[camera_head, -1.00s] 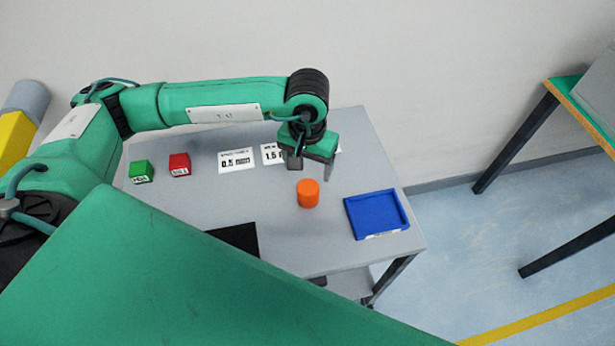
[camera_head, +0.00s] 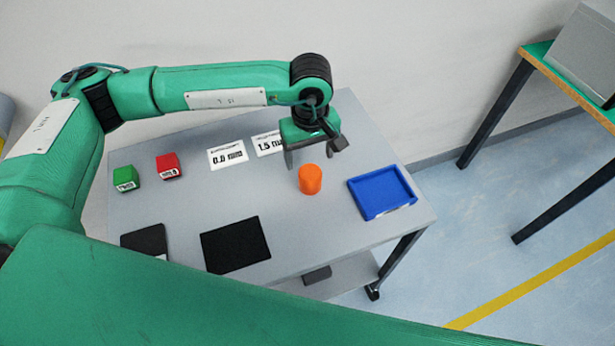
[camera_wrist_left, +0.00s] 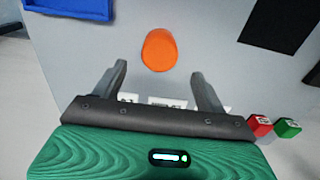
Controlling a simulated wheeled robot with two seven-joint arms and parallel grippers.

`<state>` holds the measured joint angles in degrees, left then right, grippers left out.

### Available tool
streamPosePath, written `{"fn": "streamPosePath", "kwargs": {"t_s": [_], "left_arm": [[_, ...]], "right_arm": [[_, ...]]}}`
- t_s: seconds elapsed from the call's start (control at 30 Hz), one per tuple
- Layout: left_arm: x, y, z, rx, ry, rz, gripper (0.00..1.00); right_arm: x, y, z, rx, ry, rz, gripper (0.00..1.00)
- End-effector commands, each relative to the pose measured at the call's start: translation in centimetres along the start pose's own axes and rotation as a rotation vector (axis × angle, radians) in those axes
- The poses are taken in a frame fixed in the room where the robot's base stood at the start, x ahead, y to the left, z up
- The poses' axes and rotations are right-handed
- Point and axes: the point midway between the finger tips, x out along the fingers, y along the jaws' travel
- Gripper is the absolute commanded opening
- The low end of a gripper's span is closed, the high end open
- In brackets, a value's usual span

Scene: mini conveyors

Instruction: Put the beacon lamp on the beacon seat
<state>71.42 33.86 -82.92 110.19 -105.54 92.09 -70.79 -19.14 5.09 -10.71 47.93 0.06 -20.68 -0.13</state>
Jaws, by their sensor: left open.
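An orange cylinder (camera_head: 310,179), which looks like the beacon lamp, stands upright on the grey table, right of its middle. My left gripper (camera_head: 307,162) is open and empty, pointing down just behind the cylinder. In the left wrist view the orange cylinder (camera_wrist_left: 159,50) lies just beyond the gap between the spread fingertips (camera_wrist_left: 158,72), not between the fingers. I cannot make out a beacon seat in these views. My right gripper is not in view.
A blue tray (camera_head: 381,192) sits right of the cylinder. Green (camera_head: 125,178) and red (camera_head: 168,166) blocks stand at the left, with white labels (camera_head: 228,155) at the back. A black mat (camera_head: 236,244) and a dark pad (camera_head: 145,240) lie near the front. The grey table (camera_head: 300,228) is clear around the cylinder.

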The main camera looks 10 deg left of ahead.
Motion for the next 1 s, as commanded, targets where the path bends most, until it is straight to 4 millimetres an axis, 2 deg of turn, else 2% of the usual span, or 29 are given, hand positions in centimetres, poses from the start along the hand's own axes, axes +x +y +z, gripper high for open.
{"fn": "streamPosePath", "kwargs": {"t_s": [0.13,0.43,0.5,0.63,0.77,0.97,1.0], "left_arm": [[2.4,0.0,0.1,0.0,-0.001,0.0,0.74],[4.8,0.0,0.2,0.002,-0.002,-0.002,0.74],[5.9,0.0,0.3,0.001,-0.003,-0.002,0.74],[7.8,0.0,0.3,0.0,-0.001,-0.001,0.74],[8.7,0.0,0.2,0.002,0.001,0.001,0.74],[8.8,0.1,0.2,0.002,0.001,0.002,0.74],[8.8,0.1,0.2,0.002,0.001,0.002,0.66]], "right_arm": [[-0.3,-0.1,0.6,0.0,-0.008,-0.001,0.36],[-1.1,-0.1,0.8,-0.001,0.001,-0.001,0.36],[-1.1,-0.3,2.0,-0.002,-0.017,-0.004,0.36],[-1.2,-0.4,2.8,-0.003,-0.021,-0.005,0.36],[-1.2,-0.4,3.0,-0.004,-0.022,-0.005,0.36],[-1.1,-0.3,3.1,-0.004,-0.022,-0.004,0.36],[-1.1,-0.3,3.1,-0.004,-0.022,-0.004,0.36]]}}
